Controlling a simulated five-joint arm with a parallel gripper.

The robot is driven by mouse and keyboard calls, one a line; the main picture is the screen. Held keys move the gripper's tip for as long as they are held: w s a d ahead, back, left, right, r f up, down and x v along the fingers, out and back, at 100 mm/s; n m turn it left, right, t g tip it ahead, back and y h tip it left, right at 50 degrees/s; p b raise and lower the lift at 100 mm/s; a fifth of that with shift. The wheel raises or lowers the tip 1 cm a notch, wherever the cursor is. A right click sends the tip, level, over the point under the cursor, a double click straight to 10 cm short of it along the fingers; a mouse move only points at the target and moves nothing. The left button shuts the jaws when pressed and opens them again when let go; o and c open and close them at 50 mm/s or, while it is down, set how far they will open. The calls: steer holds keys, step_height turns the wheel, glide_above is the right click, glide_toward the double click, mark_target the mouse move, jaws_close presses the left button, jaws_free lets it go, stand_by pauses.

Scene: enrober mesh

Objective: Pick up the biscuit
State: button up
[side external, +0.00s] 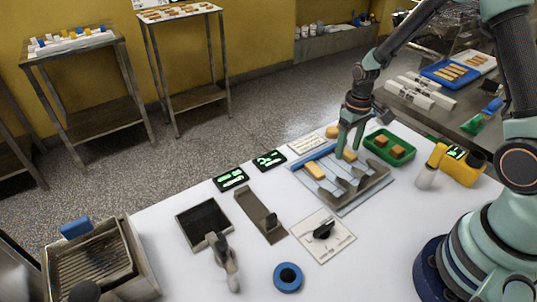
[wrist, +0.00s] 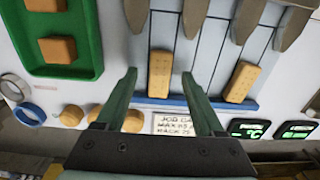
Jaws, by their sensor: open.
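Two tan oblong biscuits lie on a pale board with lanes (side external: 345,203). One biscuit (side external: 314,170) is in the left lane; it also shows at right in the wrist view (wrist: 241,82). The other biscuit (side external: 350,155) is under my gripper (side external: 348,147), partly hidden by a finger. In the wrist view this biscuit (wrist: 160,73) appears in the gap between my open fingertips (wrist: 158,77), touching neither. I cannot tell whether the tips are down around it or still above. My gripper holds nothing.
A green tray (wrist: 92,68) with two brown biscuits stands beside the board. Grey pointed dividers (side external: 362,185) rise at the board's near end. A blue strip (wrist: 175,101), a printed card (wrist: 180,124) and several rounded biscuits (wrist: 100,113) lie beyond its far edge. Two displays (side external: 231,179) stand left.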

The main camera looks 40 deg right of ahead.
steer(key=shift+f, duration=0.35)
steer(key=c, duration=1.1)
steer(key=shift+r, duration=0.1)
